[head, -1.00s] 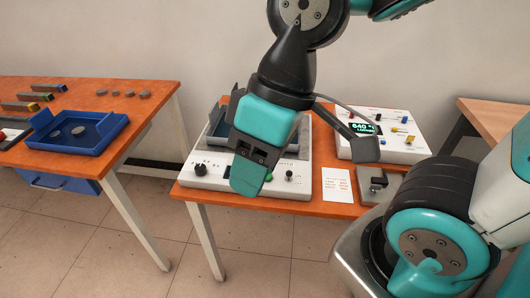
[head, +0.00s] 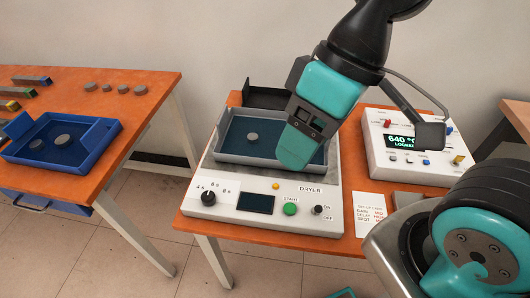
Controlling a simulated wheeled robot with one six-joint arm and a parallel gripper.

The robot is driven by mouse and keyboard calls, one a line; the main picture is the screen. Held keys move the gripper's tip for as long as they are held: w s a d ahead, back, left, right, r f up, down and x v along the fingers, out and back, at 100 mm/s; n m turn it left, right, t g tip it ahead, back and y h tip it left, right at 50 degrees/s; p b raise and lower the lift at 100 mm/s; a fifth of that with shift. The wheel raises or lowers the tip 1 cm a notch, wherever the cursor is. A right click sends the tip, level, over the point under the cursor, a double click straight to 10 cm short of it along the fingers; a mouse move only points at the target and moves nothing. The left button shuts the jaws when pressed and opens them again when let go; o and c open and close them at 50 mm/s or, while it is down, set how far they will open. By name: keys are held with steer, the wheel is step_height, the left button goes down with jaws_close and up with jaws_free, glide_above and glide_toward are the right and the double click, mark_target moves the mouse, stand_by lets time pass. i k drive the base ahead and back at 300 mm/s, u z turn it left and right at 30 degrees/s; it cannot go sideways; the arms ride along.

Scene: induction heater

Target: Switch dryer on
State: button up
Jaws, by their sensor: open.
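The dryer (head: 268,214) is a pale box on the orange table. Its front panel has a black knob (head: 208,198), a dark screen (head: 256,203), a small orange light (head: 276,186), a green START button (head: 290,208) and a small dark toggle switch (head: 318,210) between the ON and OFF labels. The screen is blank. On its top a dark tray (head: 232,154) holds a grey disc (head: 252,137). My gripper (head: 295,150) is open, above the tray's right part, behind and above the START button. It looks apart from the switch. It hides part of the tray.
A white control box (head: 410,165) reading 640 stands right of the dryer. A printed card (head: 371,215) lies between them. On the left table, a blue tray (head: 95,145) holds grey discs, with more discs (head: 107,88) behind. Floor shows between the tables.

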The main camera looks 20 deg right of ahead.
mark_target(318, 209)
steer(key=u, duration=0.7)
steer(key=k, duration=0.9)
steer(key=z, duration=1.05)
